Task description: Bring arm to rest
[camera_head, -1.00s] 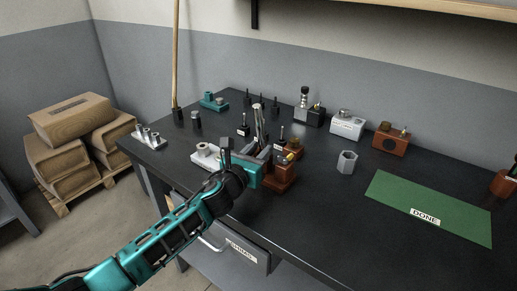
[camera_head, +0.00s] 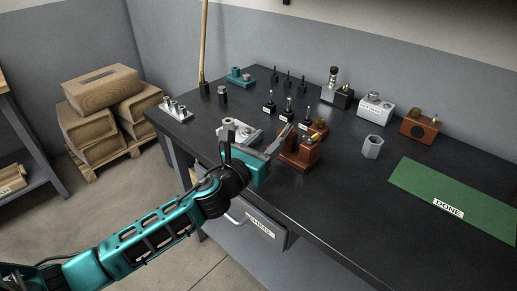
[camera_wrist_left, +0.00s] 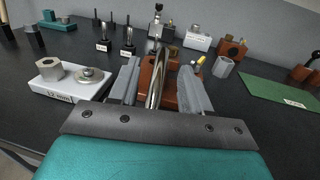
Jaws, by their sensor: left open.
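My left gripper (camera_head: 280,138) reaches over the front of the black bench from the left, low beside a reddish-brown block (camera_head: 297,155). In the left wrist view its two grey fingers (camera_wrist_left: 160,85) stand apart, so it is open. A shiny metal rod (camera_wrist_left: 154,82) shows upright between the fingers in that view; I cannot tell whether it touches them. The brown block lies beyond the fingertips there. My right gripper is in no view.
A white holder labelled 12 mm (camera_wrist_left: 70,85) stands close left of the left gripper. Small labelled black posts (camera_head: 286,112) stand behind it. A grey hex nut (camera_head: 372,146) and a green DONE mat (camera_head: 455,196) lie right. A drawer (camera_head: 258,222) is below the bench edge.

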